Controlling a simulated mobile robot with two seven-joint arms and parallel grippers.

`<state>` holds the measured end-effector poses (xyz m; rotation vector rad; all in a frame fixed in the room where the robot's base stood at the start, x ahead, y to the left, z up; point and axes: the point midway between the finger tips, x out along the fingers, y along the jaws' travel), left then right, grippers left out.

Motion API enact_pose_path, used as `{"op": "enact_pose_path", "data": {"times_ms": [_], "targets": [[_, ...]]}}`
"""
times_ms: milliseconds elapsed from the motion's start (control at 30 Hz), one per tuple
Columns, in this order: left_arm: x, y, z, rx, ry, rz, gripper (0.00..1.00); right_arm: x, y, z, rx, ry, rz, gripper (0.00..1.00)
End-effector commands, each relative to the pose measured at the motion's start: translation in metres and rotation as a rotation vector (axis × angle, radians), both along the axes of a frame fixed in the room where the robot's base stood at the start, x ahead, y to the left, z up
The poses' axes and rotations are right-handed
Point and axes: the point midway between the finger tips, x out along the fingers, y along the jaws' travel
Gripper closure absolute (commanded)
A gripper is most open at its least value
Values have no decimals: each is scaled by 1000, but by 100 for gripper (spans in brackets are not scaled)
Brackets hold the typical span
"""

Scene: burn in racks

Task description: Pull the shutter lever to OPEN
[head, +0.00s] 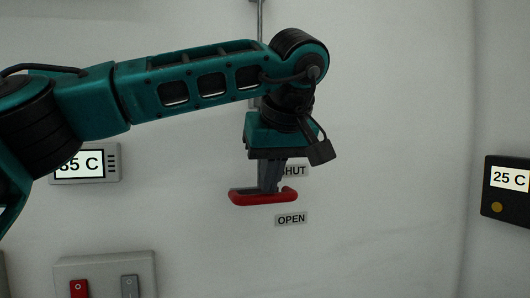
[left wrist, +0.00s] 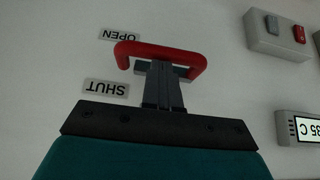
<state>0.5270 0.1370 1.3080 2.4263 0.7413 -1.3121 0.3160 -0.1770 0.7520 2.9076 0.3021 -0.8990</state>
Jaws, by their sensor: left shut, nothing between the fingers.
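The shutter lever (head: 262,198) has a red U-shaped handle standing out from the pale wall. In the head view it appears at a height between the SHUT label (head: 295,170) and the OPEN label (head: 291,219) below it. My left gripper (head: 268,186) points down at the handle from above, its fingers shut and empty. The left wrist view, upside down, shows the closed fingers (left wrist: 162,72) reaching the inner side of the red handle (left wrist: 160,52). Whether they touch it I cannot tell. My right gripper is not in view.
A display (head: 112,163) reading about 85 C, partly hidden by my arm, is on the left wall. Below it is a switch panel (head: 105,262) with a red and a grey switch. A 25 C display (head: 508,207) is at right. The wall below the lever is clear.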

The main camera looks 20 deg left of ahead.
Motion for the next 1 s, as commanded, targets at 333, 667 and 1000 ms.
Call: {"op": "enact_pose_path", "data": {"times_ms": [333,667,1000], "targets": [[6,1,-72,1,2,0,100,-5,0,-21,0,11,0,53],[6,1,-74,3,4,2,100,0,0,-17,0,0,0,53],[1,-7,-51,3,2,-4,100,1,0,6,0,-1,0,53]]}}
